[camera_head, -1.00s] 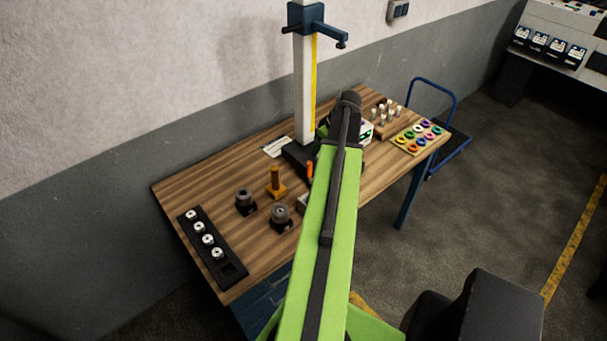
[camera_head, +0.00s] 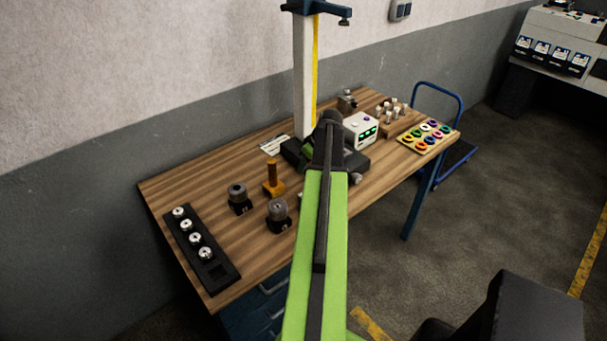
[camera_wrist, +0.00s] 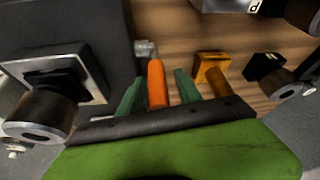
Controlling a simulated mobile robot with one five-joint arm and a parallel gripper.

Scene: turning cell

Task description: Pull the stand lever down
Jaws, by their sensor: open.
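The stand (camera_head: 304,85) is a tall white column with a yellow strip and a dark base, at the back of the wooden workbench. Its lever (camera_wrist: 156,82) is an orange handle on a grey metal joint in the wrist view; my arm hides it in the head view. My gripper (camera_wrist: 158,80) is open, with one green finger on each side of the orange handle. The handle lies between the fingers; whether either touches it I cannot tell. In the head view the gripper is mostly hidden behind my arm, near the stand base.
An orange post on a block (camera_head: 273,178) and two dark round fixtures (camera_head: 238,196) stand left of my arm. A black rack (camera_head: 203,252) lies at the bench's left end. A white box with a green display (camera_head: 361,131) and a tray of coloured rings (camera_head: 428,135) are right.

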